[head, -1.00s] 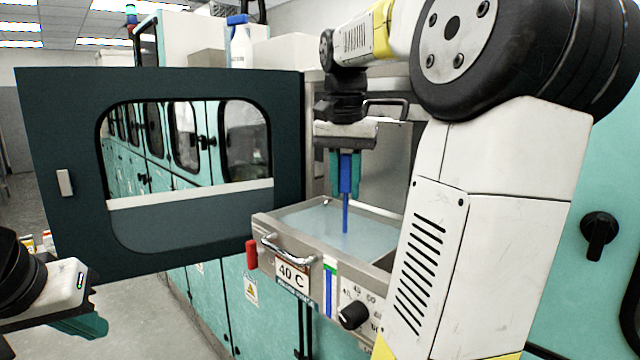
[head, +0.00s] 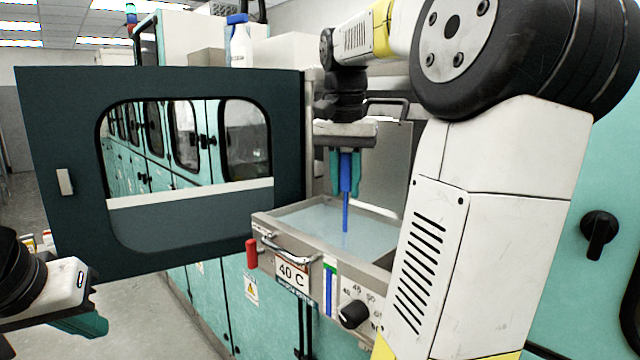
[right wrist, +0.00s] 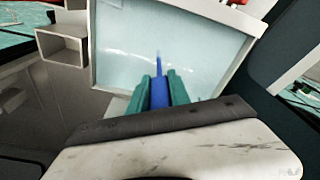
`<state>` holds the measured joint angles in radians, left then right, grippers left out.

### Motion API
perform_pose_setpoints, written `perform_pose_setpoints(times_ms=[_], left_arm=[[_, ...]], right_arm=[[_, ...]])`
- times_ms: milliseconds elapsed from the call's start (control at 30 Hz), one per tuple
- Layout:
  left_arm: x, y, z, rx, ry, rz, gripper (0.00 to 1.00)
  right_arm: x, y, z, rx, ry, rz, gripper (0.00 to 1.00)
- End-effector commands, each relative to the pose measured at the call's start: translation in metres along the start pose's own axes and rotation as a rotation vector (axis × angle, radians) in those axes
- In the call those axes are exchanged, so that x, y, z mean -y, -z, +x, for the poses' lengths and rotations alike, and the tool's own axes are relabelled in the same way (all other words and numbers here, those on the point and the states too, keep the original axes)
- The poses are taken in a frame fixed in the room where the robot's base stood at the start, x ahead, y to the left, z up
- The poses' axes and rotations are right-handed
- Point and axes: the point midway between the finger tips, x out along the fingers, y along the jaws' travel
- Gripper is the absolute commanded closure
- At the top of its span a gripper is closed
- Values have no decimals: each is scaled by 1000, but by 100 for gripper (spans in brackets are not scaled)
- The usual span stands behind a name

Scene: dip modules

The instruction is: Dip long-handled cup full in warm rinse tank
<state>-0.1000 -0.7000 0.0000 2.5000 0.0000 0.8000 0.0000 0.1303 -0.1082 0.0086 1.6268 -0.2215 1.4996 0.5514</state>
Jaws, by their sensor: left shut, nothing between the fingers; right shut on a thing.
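My right gripper (head: 346,172) is shut on the blue handle of the long-handled cup (head: 345,212). The handle points down into the warm rinse tank (head: 268,226), a steel tank marked 40 C and filled with pale blue liquid. The cup end is hidden below the surface. In the right wrist view the teal fingers (right wrist: 159,92) grip the blue handle (right wrist: 158,66) over the liquid. My left gripper (head: 88,324) is at the lower left, shut and empty, away from the tank.
An open dark door (head: 190,250) with a window stands left of the tank. A red handle (head: 251,253) and a black knob (head: 354,315) are on the tank's front. A white bottle with a blue cap (head: 239,45) stands on top behind. Free floor shows at lower left.

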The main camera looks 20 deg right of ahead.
Motion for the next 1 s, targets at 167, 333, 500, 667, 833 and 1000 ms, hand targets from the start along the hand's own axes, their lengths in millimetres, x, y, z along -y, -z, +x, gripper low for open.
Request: perform_pose_setpoints(times_ms=[167,333,500,667,833,1000], left_arm=[[0,0,0,0,0,0,100],[0,0,0,0,0,0,100],[0,0,0,0,0,0,100],[0,0,0,0,0,0,100],[0,0,0,0,0,0,100],[0,0,0,0,0,0,100]], right_arm=[[0,2,-9,-2,1,0,100],[0,3,-19,-1,1,0,100],[0,4,-29,-1,1,0,100],[1,5,-39,-1,1,-1,100],[1,6,-49,-2,1,-1,100],[0,7,-59,-2,1,-1,100]])
